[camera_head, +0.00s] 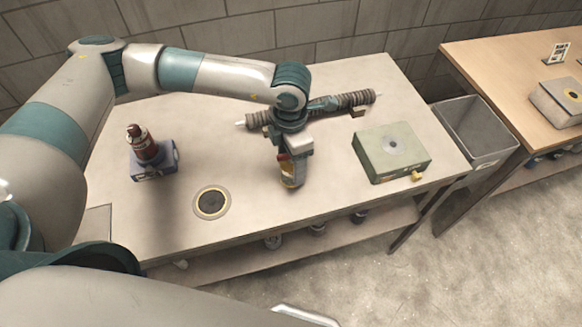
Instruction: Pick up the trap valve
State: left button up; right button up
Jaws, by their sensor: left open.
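My left gripper (286,158) points down over the middle of the grey table, with its jaws open. A small orange and yellow upright thing (292,178) is directly below it and partly hidden by it; I cannot tell whether they touch. A dark red-brown, bottle-shaped thing (142,141) stands on a blue block (156,170) at the left. A brass-coloured fitting (417,176) sticks out of the green box (377,157) at the right. I cannot tell for sure which of these is the trap valve. My right gripper is out of view.
A ribbed dark mesh tube (352,99) lies behind my left gripper, partly hidden by it. A dark round port with a ring (211,203) is in the table's front left. A grey bin (474,133) stands between this table (250,228) and a wooden table (505,62).

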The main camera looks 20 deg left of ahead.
pick_arm(q)
jog(key=shift+d+f+p, duration=0.1)
jog(key=shift+f+p, duration=0.45)
jog(key=shift+f, duration=1.15)
jog(key=shift+w, duration=0.1)
jog(key=c, duration=1.3)
